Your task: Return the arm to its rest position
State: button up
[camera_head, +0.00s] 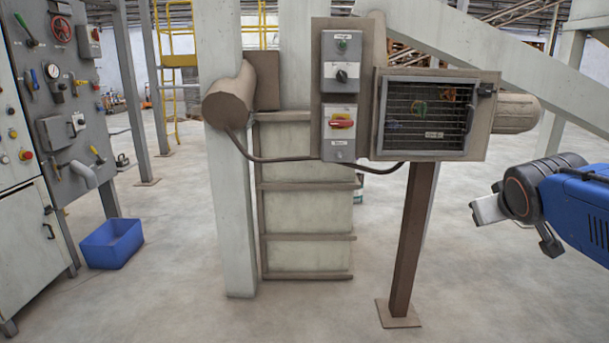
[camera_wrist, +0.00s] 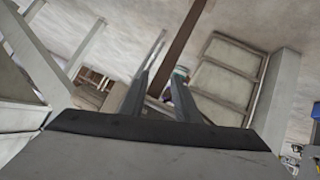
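My blue arm (camera_head: 580,200) reaches in from the right edge in the head view. It has a dark round joint and a pale metal piece at its left end. It is bent beside the machine and apart from the control boxes. In the wrist view my gripper (camera_wrist: 161,78) shows two dark fingers with a gap between them. Nothing is seen held in the gap. The wrist view is strongly tilted, with the brown post (camera_wrist: 180,45) and the panelled column (camera_wrist: 228,72) behind the fingers.
A caged guard box (camera_head: 425,117) stands on the brown post. A tool panel (camera_head: 62,85) and a blue bin (camera_head: 112,243) are at the left. Floor in front is clear.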

jog(key=s+a+f+g+y, duration=0.2)
jog(key=s+a+f, duration=0.4)
jog(key=s+f, duration=0.2)
jog(key=s+a+f+g+y, duration=0.2)
jog(key=s+a+f, duration=0.3)
jog(key=s+f, duration=0.4)
jog(key=s+g, duration=0.1)
jog(key=s, duration=0.1)
jog(key=shift+s+a+f+m, duration=0.3)
jog(key=shift+s+a, duration=0.05)
jog(key=shift+a, duration=0.05)
